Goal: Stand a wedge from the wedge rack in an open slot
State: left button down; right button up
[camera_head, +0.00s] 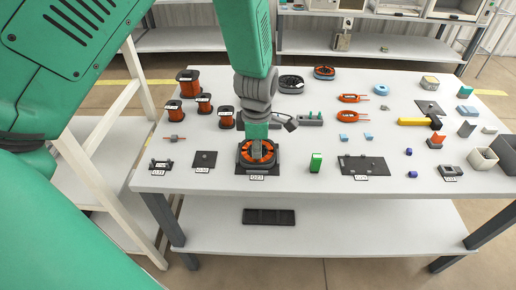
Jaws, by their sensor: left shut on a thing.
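A round stator (243,160) with orange windings and a dark ring sits on a dark labelled base near the table's front edge. My left gripper (256,150) points straight down over its middle, shut on a small piece, which I take to be a wedge. The piece and the fingertips are too small and covered to see clearly, as are the slots under the gripper. A small grey rack with upright green pieces (310,118), likely the wedge rack, stands to the right and behind the stator. My right gripper is not in view.
Orange-and-black wire spools (188,88) stand at the back left. A yellow-handled tool (413,122) and grey bins (482,159) are farther right. The white table (225,183) has free patches between things.

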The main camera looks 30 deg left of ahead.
pick_arm(q)
jog(key=shift+f+b, duration=0.55)
jog(key=shift+f, duration=0.7)
dwell(0.7)
jog(key=c, duration=1.6)
grip_release()
jog(key=shift+o, duration=0.2)
jog(key=shift+r, duration=0.1)
notch_tip(320, 180, up, 5)
jog(key=p, duration=0.5)
jog(key=shift+s, duration=0.15)
